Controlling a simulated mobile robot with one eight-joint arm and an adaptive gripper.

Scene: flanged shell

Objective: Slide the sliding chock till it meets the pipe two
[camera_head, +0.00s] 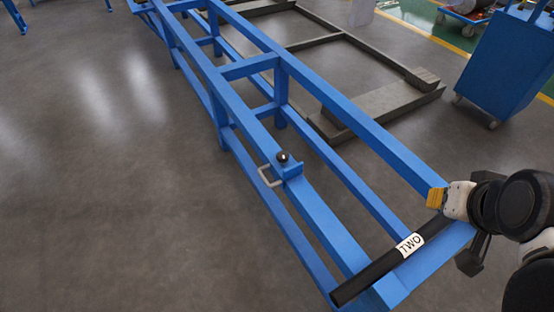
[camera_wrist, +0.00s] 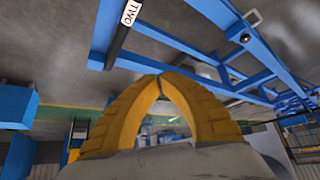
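Pipe two (camera_head: 375,272) is a black pipe with a white "TWO" label, lying across the near end of the blue frame. It also shows in the wrist view (camera_wrist: 118,43). The sliding chock (camera_head: 291,171) is a small blue block with a black knob and a pale handle on its left side. It sits on the frame's left rail, with a stretch of bare rail between it and the pipe. The chock shows at upper right in the wrist view (camera_wrist: 240,31). My gripper (camera_head: 436,197) is over the right rail near the pipe's far end. Its orange fingertips (camera_wrist: 160,76) meet, with nothing between them.
The long blue frame (camera_head: 250,66) has open gaps between rails and crossbars. A grey metal frame (camera_head: 385,102) lies on the floor to its right. A blue cart (camera_head: 508,62) stands at upper right. The floor at left is clear.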

